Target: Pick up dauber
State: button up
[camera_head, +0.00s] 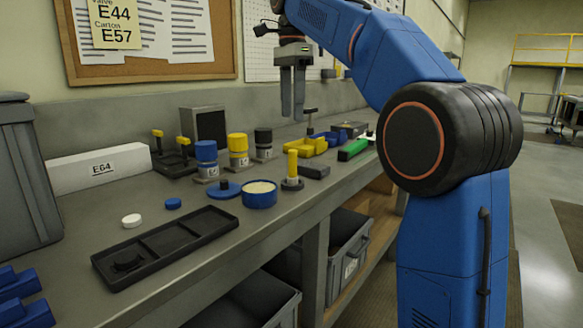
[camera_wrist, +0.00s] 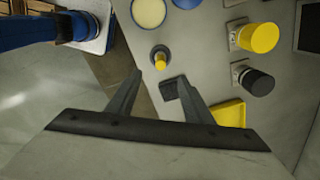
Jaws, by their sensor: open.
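The piece I take for the dauber (camera_head: 292,167) has an upright yellow handle on a round dark base and stands near the front edge of the bench. In the wrist view the dauber (camera_wrist: 160,60) shows from above, just beyond my fingertips. My gripper (camera_head: 292,112) hangs over the bench with its fingers pointing down, higher than the dauber and apart from it. In the wrist view my gripper (camera_wrist: 159,77) is open with nothing between its fingers.
A blue tin of cream-coloured paste (camera_head: 259,193) stands left of the dauber, and a dark block (camera_head: 314,171) lies to its right. Blue (camera_head: 206,152), yellow (camera_head: 238,144) and black (camera_head: 263,138) capped containers stand behind. A yellow bin (camera_head: 305,147) is farther back. A black tray (camera_head: 165,246) lies in front.

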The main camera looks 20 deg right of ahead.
send_over(293, 176)
jog(key=f, duration=1)
jog(key=shift+w+f, duration=0.3)
jog(key=shift+w, duration=0.05)
jog(key=shift+w+d+f, duration=0.1)
jog(key=shift+f, duration=1.5)
jog(key=shift+w+f, duration=0.1)
jog(key=shift+f, duration=1.45)
jog(key=c, duration=1.2)
